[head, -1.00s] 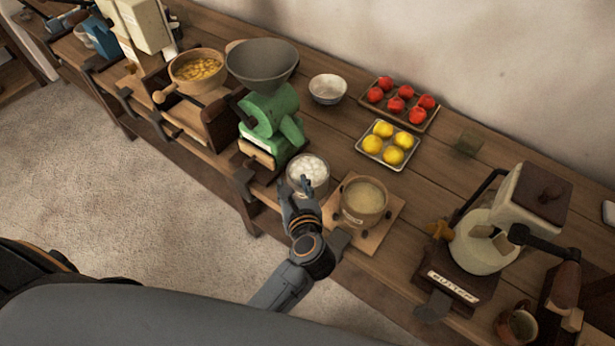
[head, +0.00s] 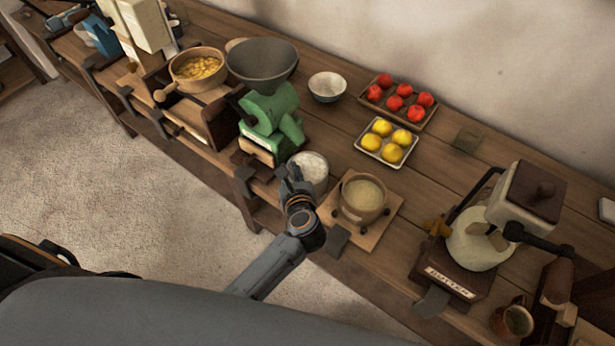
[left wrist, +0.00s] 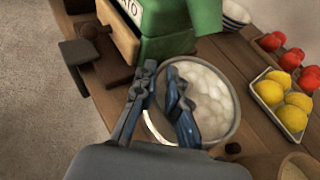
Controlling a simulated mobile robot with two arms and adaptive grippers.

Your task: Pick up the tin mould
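The likely tin mould is a round, pale metal tin (head: 315,168) with whitish, lumpy contents, standing at the front of the bench. In the left wrist view the tin (left wrist: 218,98) fills the middle right. My left gripper (head: 291,176) is at its near left side in the head view. In the left wrist view my left gripper (left wrist: 160,72) has its two fingers apart, one outside the tin's left rim and one over its inside. I cannot tell whether they touch the rim. The gripper covers part of the tin. My right gripper is not in view.
A green grinder (head: 272,125) stands close left of the tin. A tan pot (head: 362,198) on a wooden board (head: 396,205) is close right. Behind are a bowl (head: 327,87), a lemon tray (head: 365,151) and a tray of red fruit (head: 433,113). A butter churn (head: 478,245) stands further right.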

